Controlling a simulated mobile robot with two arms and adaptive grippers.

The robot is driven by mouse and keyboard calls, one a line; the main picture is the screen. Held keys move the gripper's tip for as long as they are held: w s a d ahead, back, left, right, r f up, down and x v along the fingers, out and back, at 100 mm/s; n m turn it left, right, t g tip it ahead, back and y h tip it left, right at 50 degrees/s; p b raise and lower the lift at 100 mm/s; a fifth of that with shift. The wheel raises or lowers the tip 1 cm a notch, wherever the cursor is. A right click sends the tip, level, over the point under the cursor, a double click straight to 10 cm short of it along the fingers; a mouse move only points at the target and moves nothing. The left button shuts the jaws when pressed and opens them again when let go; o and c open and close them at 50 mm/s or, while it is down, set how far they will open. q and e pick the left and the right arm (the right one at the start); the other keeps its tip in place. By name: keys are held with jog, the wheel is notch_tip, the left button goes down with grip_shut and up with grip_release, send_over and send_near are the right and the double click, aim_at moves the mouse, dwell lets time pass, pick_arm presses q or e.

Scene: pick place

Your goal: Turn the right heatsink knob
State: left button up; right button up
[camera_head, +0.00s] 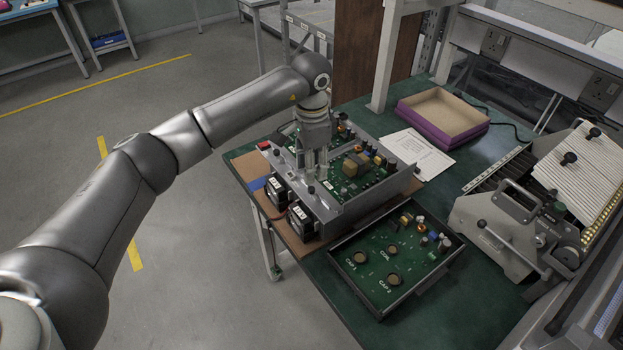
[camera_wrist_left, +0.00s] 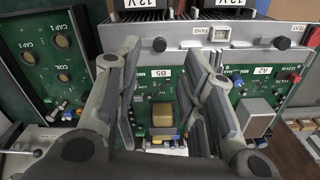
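The open metal unit (camera_head: 360,190) holds green circuit boards behind a silver heatsink plate. Two black knobs sit on the plate. One knob (camera_head: 311,189) is nearer and further right in the head view; it also shows in the left wrist view (camera_wrist_left: 159,44). The other knob (camera_head: 277,153) is further left; it is at the right of the left wrist view (camera_wrist_left: 283,43). My left gripper (camera_head: 316,171) points down over the unit. In the left wrist view its fingers (camera_wrist_left: 156,47) are spread, with the first knob between the tips in the picture. I see no contact. My right gripper is out of view.
Two black 12 V blocks (camera_head: 302,221) stand against the plate's front. A tray with a green board (camera_head: 408,245) is at the right. A purple-sided box (camera_head: 442,116), a white paper (camera_head: 416,153) and a metal fixture (camera_head: 510,225) occupy the green table.

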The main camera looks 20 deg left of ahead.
pick_arm(q)
notch_tip(320, 180, up, 5)
jog(key=shift+r, duration=0.15)
dwell(0.4)
